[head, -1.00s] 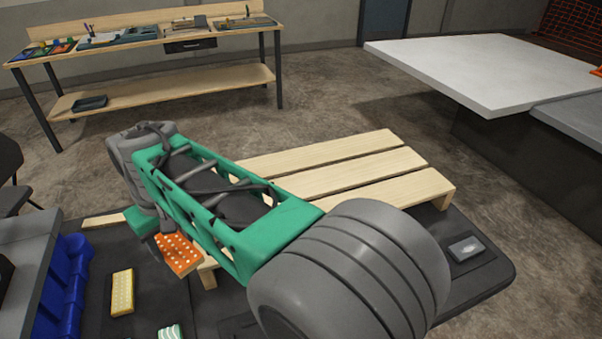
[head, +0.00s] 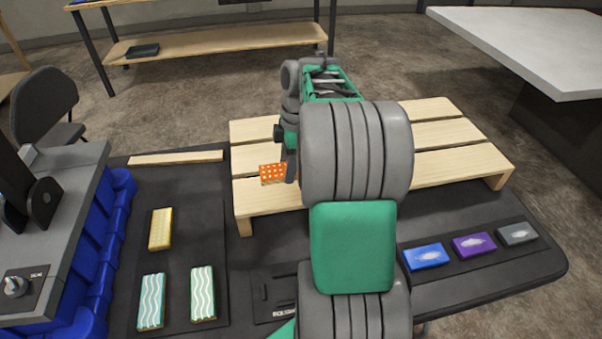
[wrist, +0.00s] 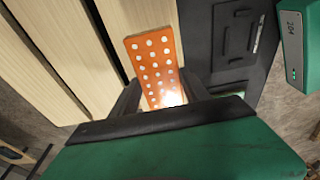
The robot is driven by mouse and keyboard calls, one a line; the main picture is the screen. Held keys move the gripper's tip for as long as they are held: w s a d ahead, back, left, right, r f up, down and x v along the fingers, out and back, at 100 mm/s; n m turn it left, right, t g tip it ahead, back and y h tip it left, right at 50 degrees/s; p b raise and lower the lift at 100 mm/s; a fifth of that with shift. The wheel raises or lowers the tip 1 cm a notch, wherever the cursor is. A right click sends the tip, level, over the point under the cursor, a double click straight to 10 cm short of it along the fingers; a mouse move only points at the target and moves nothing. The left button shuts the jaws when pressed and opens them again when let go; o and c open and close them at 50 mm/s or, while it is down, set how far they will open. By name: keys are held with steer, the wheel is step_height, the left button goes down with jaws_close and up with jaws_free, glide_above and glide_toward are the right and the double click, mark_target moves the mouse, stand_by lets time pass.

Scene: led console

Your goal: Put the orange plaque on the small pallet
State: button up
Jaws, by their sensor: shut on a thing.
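The orange plaque (head: 273,173) with white dots is at the left end of the small pallet (head: 455,160), over its near slats. My gripper (head: 289,168) is shut on the plaque. In the wrist view the plaque (wrist: 153,55) sticks out from between the two dark fingers of my gripper (wrist: 160,98), with the light wooden slats of the pallet (wrist: 50,60) behind and to the left of it. I cannot tell whether the plaque touches the slats. My arm hides the middle of the pallet in the head view.
A yellow plaque (head: 160,229) and two wavy-striped plaques (head: 151,301) (head: 203,294) lie on the dark surface at left. Blue (head: 425,256), purple (head: 474,244) and grey (head: 517,233) blocks lie at right. Blue bins (head: 90,270) stand at far left. The pallet's right side looks clear.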

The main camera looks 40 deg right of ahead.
glide_above(295, 186)
steer(key=f, duration=0.4)
steer(key=shift+s+d+f, duration=0.2)
steer(key=shift+d+f, duration=0.05)
steer(key=shift+d, duration=0.05)
steer(key=shift+f, duration=1.35)
steer(key=o, duration=1.6)
steer(key=shift+a+f, duration=0.1)
